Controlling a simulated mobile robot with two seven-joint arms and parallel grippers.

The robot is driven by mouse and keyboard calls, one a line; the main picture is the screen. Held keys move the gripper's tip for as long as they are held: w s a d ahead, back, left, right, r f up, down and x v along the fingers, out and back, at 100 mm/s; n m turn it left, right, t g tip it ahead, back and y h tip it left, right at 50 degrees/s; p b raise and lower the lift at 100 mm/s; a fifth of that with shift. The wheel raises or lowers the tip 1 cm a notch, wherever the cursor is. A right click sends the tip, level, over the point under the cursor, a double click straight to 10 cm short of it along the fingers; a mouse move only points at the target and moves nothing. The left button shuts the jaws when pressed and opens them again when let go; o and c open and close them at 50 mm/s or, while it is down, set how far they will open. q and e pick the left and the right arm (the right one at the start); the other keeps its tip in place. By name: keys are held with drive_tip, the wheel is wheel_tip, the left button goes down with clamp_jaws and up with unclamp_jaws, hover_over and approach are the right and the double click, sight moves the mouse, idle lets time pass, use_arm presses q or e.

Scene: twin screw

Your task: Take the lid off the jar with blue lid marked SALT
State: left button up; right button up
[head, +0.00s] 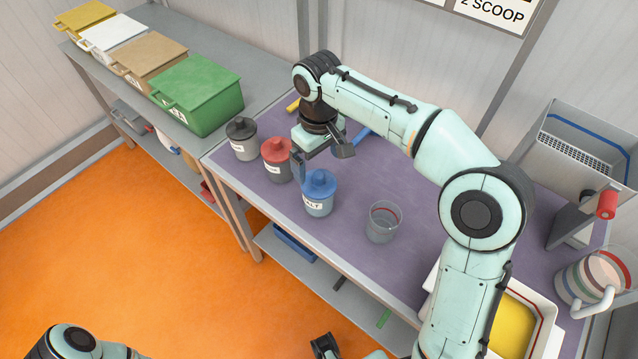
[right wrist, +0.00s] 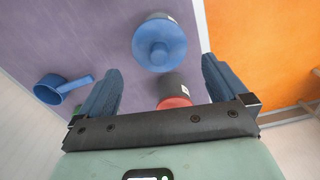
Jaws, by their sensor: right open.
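The jar with the blue lid marked SALT (head: 319,195) stands upright on the purple worktop near its front edge, lid on. In the right wrist view the blue lid (right wrist: 160,43) shows from above, beyond the fingertips and roughly between their lines. My right gripper (head: 322,152) is open and empty, above and behind the jars. Its two blue fingers also show in the right wrist view (right wrist: 162,80), apart from the blue lid. At the bottom edge of the head view a dark part of what seems my left gripper (head: 325,346) is mostly cut off.
A red-lidded jar (head: 276,160) and a black-lidded jar (head: 242,139) stand left of the SALT jar. A clear cup (head: 383,222) stands to its right. A blue scoop (right wrist: 62,88) lies on the worktop. Lidded bins, one green (head: 197,95), line the left bench.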

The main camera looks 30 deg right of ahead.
sight(319, 174)
drive_tip(key=shift+w+f, duration=0.1)
drive_tip(key=shift+f, duration=0.8)
wheel_tip(319, 174, down, 5)
drive_tip(key=shift+f+b, duration=0.1)
drive_tip(key=shift+b, duration=0.45)
drive_tip(key=c, duration=0.7)
